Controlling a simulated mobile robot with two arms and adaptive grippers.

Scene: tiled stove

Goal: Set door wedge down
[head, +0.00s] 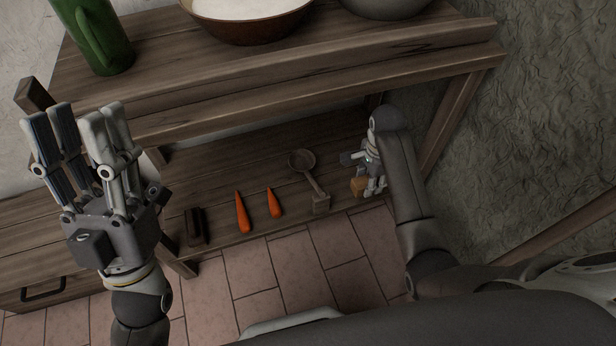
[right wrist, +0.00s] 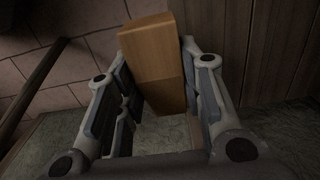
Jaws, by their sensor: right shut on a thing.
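The door wedge is a light orange-brown wooden block. In the right wrist view the wedge (right wrist: 153,62) sits between the fingers of my right gripper (right wrist: 160,95), which is shut on it. In the head view the wedge (head: 358,186) shows small at the right end of the low shelf (head: 225,175), by its front edge, below my right gripper (head: 369,178). I cannot tell whether it touches the shelf. My left gripper (head: 80,125) is open and empty, fingers up, at the left, away from the wedge.
On the shelf lie a dark brown block (head: 195,227), two carrots (head: 242,213) and a ladle (head: 311,172). The table top (head: 330,50) above carries a green jug (head: 97,35) and a bowl (head: 246,25). A table leg (head: 455,120) stands right of my right arm.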

